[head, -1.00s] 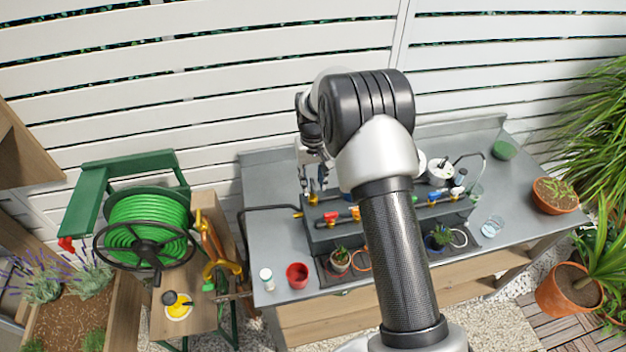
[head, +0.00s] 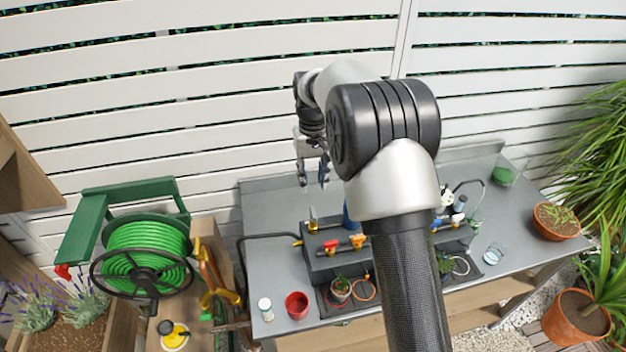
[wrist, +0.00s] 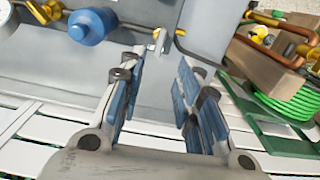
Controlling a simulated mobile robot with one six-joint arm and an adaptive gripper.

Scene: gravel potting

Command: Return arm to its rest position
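My gripper (head: 314,180) is raised above the back left part of the grey metal bench (head: 262,208) in the head view. Its fingers point down and nothing is between them. In the wrist view, my gripper (wrist: 160,95) shows two blue-padded fingers standing apart with an empty gap. My arm rises across the middle of the head view and hides part of the bench's centre.
A grey raised stand (head: 325,262) with coloured valves is on the bench. A red cup (head: 297,305), a white bottle (head: 265,308) and small potted plants (head: 341,289) stand at its front. A green hose reel (head: 145,250) is at left. A slatted fence (head: 220,100) stands behind.

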